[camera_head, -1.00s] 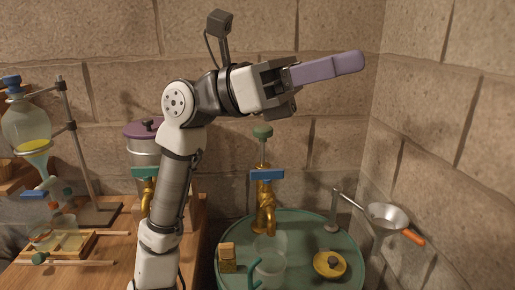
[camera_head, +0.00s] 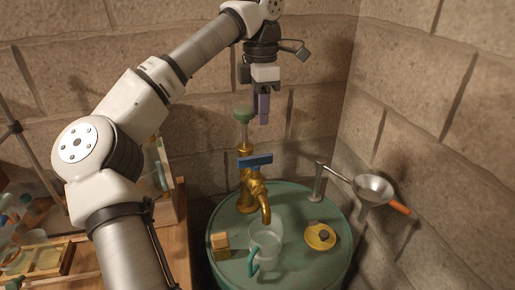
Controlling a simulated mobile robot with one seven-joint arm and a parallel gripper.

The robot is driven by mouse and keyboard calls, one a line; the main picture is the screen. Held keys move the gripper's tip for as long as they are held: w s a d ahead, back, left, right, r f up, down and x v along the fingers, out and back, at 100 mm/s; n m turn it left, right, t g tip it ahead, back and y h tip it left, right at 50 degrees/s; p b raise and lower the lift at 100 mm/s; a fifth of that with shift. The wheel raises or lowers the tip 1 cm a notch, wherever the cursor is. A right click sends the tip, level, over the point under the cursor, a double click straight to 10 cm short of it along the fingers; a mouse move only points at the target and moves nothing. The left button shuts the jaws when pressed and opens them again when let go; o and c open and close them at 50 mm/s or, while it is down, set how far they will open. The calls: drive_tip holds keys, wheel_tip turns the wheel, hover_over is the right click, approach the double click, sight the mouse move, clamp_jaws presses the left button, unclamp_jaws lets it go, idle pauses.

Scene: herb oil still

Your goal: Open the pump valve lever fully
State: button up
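The blue lever (camera_head: 255,160) sits on top of the brass tap (camera_head: 254,188), lying roughly level and pointing across the picture. Behind it a brass stem carries a green knob (camera_head: 243,115). My gripper (camera_head: 262,118) points down above and slightly right of the lever, apart from it. Long purple parts extend down from it, close side by side. I cannot tell whether these are its fingers or a held thing, nor whether there is a gap between them. A clear jug (camera_head: 265,240) with a teal handle stands below the spout.
The green round top (camera_head: 318,272) also bears a small wooden block (camera_head: 220,244) and a yellow lid (camera_head: 320,236). A metal pan (camera_head: 374,188) with an orange handle juts out at right. Stone walls close in behind and right. Wooden bench with glassware at left.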

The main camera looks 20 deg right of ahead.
sight(260, 156)
wheel_tip(260, 156, down, 12)
drive_tip(key=shift+r+p, duration=0.1)
drive_tip(key=shift+p, duration=0.9)
clamp_jaws()
